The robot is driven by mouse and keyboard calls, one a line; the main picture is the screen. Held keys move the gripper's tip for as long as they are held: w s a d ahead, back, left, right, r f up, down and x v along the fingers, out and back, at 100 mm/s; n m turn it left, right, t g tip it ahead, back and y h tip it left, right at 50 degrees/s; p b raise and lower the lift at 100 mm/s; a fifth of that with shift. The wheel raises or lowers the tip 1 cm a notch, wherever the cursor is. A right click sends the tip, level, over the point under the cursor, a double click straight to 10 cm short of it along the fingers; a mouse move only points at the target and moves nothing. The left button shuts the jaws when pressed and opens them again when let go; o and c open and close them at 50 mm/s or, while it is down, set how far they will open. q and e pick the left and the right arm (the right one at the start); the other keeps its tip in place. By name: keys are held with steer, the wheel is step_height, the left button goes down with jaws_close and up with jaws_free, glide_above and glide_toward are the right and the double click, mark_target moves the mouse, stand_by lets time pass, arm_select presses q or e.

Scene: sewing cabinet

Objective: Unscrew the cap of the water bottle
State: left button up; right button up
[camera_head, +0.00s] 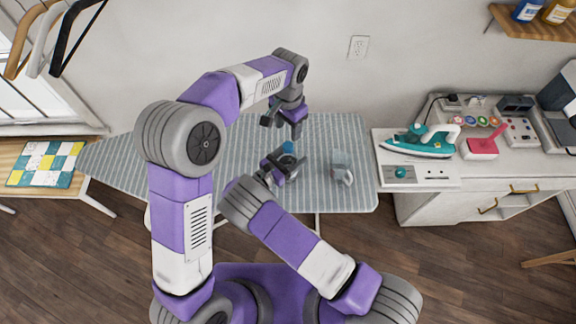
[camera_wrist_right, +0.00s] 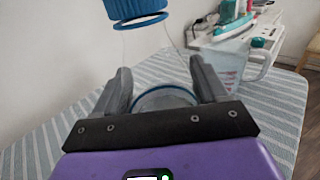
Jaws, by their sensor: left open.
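The water bottle (camera_wrist_right: 150,65) is clear with a blue cap (camera_wrist_right: 137,10), which is cut off by the top edge of the right wrist view. The cap also shows as a small blue spot in the head view (camera_head: 288,146). My right gripper (camera_head: 283,168) has its fingers on either side of the clear bottle body, below the cap, and appears shut on it. In the right wrist view both fingers (camera_wrist_right: 160,85) flank the bottle. My left gripper (camera_head: 282,124) is open and empty, pointing down just above the cap, apart from it.
The bottle is over a striped ironing board (camera_head: 335,130). A clear measuring jug (camera_head: 342,168) stands to its right. Farther right, a teal iron (camera_head: 420,143) sits on a white cabinet. The board's left part is mostly clear.

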mark_target(288, 145)
steer(key=c, duration=1)
arm_select(q)
steer(key=m, duration=0.3)
steer(key=shift+m, duration=0.4)
steer(key=m, duration=1.3)
steer(key=shift+m, duration=0.4)
steer(key=shift+f, duration=4)
